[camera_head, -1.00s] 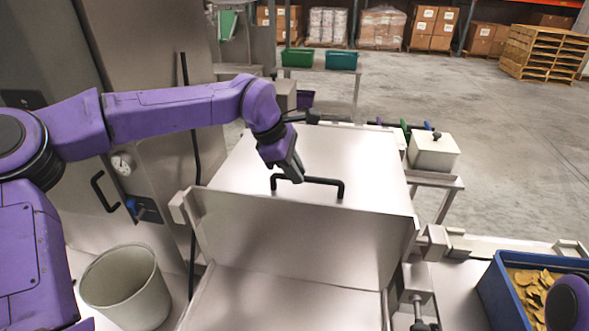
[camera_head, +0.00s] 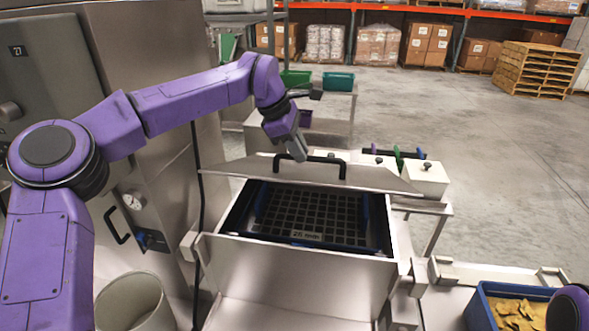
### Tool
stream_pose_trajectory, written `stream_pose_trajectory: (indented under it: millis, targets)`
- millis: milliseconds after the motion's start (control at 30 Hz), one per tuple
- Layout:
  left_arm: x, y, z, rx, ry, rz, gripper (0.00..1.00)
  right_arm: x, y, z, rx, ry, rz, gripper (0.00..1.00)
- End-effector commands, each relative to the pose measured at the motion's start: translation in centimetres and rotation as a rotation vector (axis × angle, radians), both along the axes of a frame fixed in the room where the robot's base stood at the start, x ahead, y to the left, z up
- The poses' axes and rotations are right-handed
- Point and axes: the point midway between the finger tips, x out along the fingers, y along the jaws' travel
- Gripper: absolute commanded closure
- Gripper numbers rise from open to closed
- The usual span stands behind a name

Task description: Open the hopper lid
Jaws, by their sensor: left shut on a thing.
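The hopper lid (camera_head: 262,171) is a flat steel plate, raised and tilted above the hopper with its near side lifted. A black bar handle (camera_head: 325,160) stands on it. My left gripper (camera_head: 300,155) is shut on the left end of this handle. Below the lid, the steel hopper (camera_head: 290,275) shows its open mouth, with a dark grid (camera_head: 310,212) inside a blue-edged frame. The lid hides the back of the opening. My right gripper is out of view; only a purple piece of my right arm shows at the lower right edge.
A blue crate of flat tan pieces (camera_head: 512,312) stands at the lower right. A pale bucket (camera_head: 135,305) is at the lower left. A white lidded box (camera_head: 424,180) is on a stand right of the lid. Green (camera_head: 296,79) and teal (camera_head: 338,82) bins are behind.

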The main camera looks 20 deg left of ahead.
Motion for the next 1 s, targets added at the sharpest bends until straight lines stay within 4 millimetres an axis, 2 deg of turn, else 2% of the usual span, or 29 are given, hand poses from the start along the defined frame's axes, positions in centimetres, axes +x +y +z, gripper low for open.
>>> stream_pose_trajectory:
  millis: [200, 433, 1000]
  targets:
    - [2.4, 0.6, 2.4, 0.008, -0.004, 0.003, 1.0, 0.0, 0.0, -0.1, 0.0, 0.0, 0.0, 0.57]
    - [4.0, 0.9, 4.0, 0.009, -0.002, 0.003, 1.0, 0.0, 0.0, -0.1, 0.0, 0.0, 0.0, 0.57]
    - [4.7, 1.2, 4.6, 0.012, 0.0, 0.002, 1.0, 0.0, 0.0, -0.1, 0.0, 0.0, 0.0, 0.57]
